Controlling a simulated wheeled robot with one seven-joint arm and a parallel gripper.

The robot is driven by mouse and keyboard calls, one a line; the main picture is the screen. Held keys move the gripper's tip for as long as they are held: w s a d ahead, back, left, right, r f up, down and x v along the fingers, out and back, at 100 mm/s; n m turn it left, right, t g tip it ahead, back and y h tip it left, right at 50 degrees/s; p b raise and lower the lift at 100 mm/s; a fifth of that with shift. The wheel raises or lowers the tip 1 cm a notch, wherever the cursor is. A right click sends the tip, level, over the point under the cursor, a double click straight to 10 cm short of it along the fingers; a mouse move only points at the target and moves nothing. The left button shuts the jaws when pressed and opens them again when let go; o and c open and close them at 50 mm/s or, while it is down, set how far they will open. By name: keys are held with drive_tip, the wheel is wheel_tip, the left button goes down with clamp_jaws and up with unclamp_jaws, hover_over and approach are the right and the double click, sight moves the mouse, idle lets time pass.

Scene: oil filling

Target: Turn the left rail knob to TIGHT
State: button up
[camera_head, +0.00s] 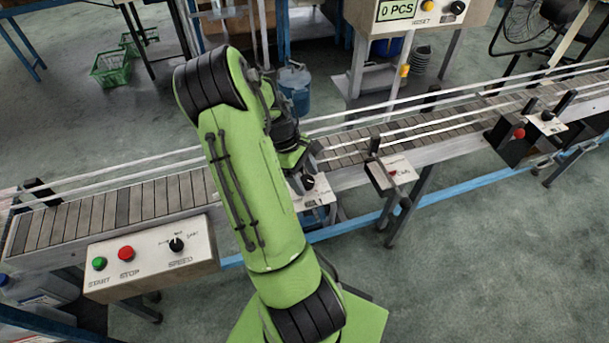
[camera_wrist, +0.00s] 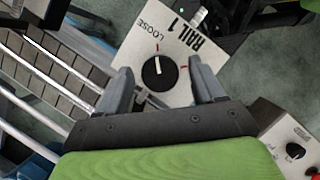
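The RAIL 1 plate (camera_wrist: 193,75) is pale, with LOOSE printed by its upper left edge in the wrist view. Its round black knob (camera_wrist: 159,73) has a white pointer line aimed up the picture, roughly toward LOOSE. No TIGHT label can be made out. My gripper (camera_wrist: 158,68) is open, with one finger on each side of the knob and a visible gap to each. I cannot tell how far the fingertips are above the plate. In the head view the knob (camera_head: 308,182) shows just below my gripper (camera_head: 300,160), which partly hides the plate.
The conveyor (camera_head: 150,200) with white guide rails runs behind the plate. A control box (camera_head: 150,258) with START, STOP and SPEED stands at left. Another small rail box (camera_head: 392,174) lies to the right, and a counter box (camera_head: 420,15) stands behind.

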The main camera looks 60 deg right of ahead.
drive_tip(key=c, duration=1)
drive_tip(key=shift+m, duration=0.3)
drive_tip(key=m+y, duration=0.1)
drive_tip(key=m, duration=0.3)
drive_tip(key=shift+d+y, duration=0.2)
drive_tip(key=shift+y, duration=0.2)
drive_tip(key=m, duration=0.2)
drive_tip(key=m+t+y, duration=0.1)
drive_tip(key=m, duration=0.1)
drive_tip(key=shift+s+d+m+b, duration=0.1)
drive_tip(key=shift+s+m+b, duration=0.05)
drive_tip(key=shift+m+b, duration=0.25)
drive_tip(key=m+t, duration=0.1)
drive_tip(key=m, duration=0.1)
drive_tip(key=m+y, duration=0.1)
drive_tip(key=m, duration=0.1)
drive_tip(key=shift+s+r+m+t+p, duration=0.1)
drive_tip(key=shift+m+t+p, duration=0.2)
drive_tip(key=shift+t+p, duration=0.1)
drive_tip(key=shift+m+t+y+p, duration=0.3)
drive_tip(key=shift+m+t+p, duration=0.45)
drive_tip(key=shift+m, duration=1.15)
drive_tip(key=shift+s, duration=0.1)
